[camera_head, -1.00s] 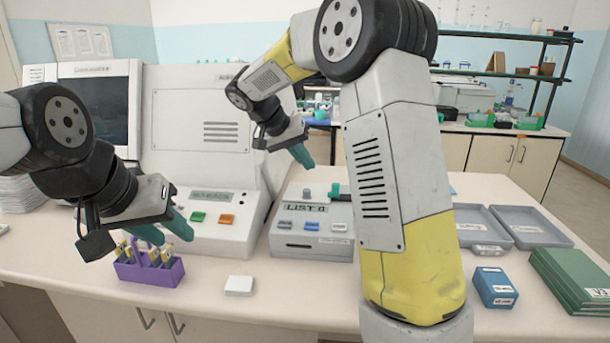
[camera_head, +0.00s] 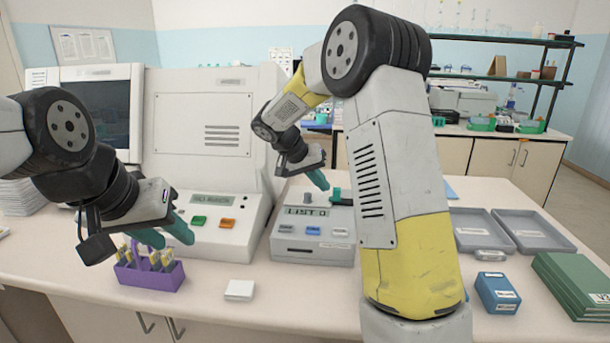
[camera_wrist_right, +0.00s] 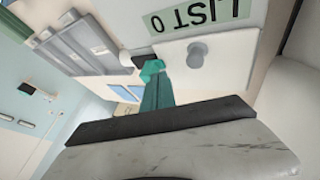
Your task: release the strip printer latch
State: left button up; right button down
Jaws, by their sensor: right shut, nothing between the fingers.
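The strip printer (camera_head: 312,254) is a pale grey box on the bench with a "LIST 0" display and several buttons. A grey knob (camera_head: 308,197) stands on its top; it also shows in the wrist view (camera_wrist_right: 197,55). My right gripper (camera_head: 318,180) is shut and empty, just above the printer's top. Its teal fingers (camera_wrist_right: 156,90) point toward the green piece; contact is unclear. My left gripper (camera_head: 165,234) is open and empty above the purple rack.
The purple rack (camera_head: 150,279) holds several yellow-topped items. A white block (camera_head: 239,290) lies in front. A large machine with green and orange buttons (camera_head: 215,236) stands left of the printer. Grey trays (camera_head: 480,246), a blue box (camera_head: 497,292) and green books (camera_head: 575,285) lie right.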

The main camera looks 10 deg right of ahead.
aim_at(331, 202)
jog(key=shift+w+d+f, duration=0.15)
jog(key=shift+d+f, duration=0.25)
jog(key=shift+f, duration=0.2)
jog(key=shift+s+d, duration=0.15)
jog(key=shift+d, duration=0.35)
jog(key=shift+s+d, duration=0.15)
jog(key=shift+d, duration=0.35)
jog(key=shift+r, duration=0.1)
